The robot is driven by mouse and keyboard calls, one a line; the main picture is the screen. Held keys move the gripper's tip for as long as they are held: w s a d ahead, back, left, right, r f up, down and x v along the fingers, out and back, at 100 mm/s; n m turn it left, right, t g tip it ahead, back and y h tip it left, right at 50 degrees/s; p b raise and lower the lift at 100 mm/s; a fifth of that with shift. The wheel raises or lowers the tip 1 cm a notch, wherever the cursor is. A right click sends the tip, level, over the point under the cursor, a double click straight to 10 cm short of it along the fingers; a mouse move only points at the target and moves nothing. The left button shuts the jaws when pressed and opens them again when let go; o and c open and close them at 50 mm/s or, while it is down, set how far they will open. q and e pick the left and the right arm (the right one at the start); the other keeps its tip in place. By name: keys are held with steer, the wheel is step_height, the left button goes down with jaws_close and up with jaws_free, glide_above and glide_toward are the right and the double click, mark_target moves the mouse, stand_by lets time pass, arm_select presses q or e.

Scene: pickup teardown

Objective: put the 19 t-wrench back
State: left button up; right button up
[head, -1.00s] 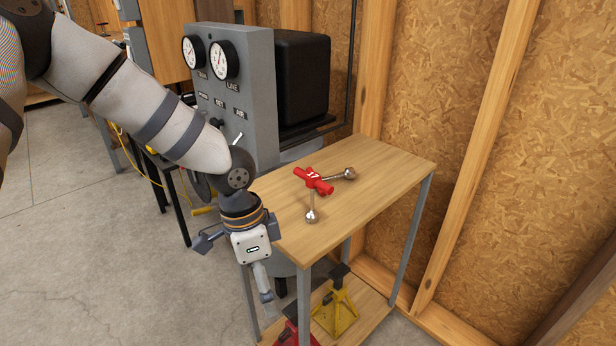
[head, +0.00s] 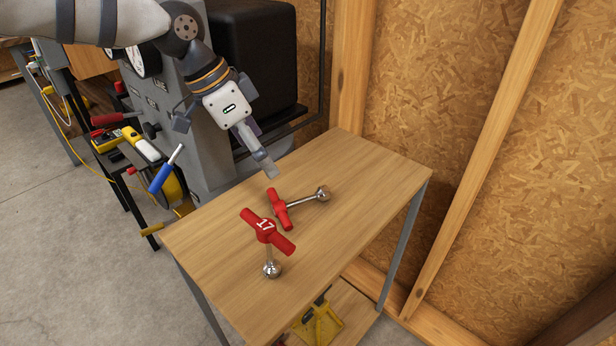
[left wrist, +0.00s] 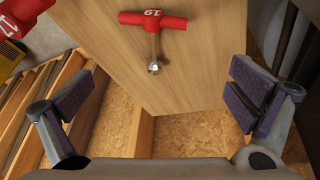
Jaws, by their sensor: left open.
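Two red-handled T-wrenches with metal shafts are on the wooden tabletop. The one marked 17 (head: 267,231) is nearer the front, its shaft pointing down to a round socket end. The other, the 19 T-wrench (head: 281,209), lies just behind it, with its shaft running right. In the left wrist view the 19 T-wrench (left wrist: 152,20) is at the top, its number upside down, its socket end pointing down the picture. Part of the 17 wrench (left wrist: 16,20) shows at upper left. My left gripper (head: 262,158) is open and empty, above and behind the wrenches. My right gripper is not in view.
A grey gauge panel (head: 200,150) and a black box (head: 255,55) stand behind the table. A cart with a multimeter (head: 108,138) and a blue-handled screwdriver (head: 162,176) is at left. A yellow jack stand (head: 318,325) is on the lower shelf. The table's right side is clear.

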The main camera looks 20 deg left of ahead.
arm_select(q)
steer(key=w+f, duration=0.1)
steer(key=b, duration=0.1)
glide_above(289, 203)
steer(key=s+a, duration=0.1)
steer(key=a, duration=0.1)
step_height(289, 203, down, 5)
steer(key=shift+s+a+r, duration=0.1)
steer(key=shift+s+r, duration=0.05)
steer(key=b+x, duration=0.1)
steer(key=x, duration=0.4)
steer(key=shift+s, duration=0.15)
steer(key=shift+f, duration=0.5)
steer(key=shift+w+r, duration=0.1)
steer(key=shift+w, duration=0.15)
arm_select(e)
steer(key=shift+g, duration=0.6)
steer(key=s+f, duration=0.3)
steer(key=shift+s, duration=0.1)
arm_select(q)
steer(key=shift+c, duration=1.1)
steer(key=shift+s, duration=0.15)
steer(key=c, duration=1.9)
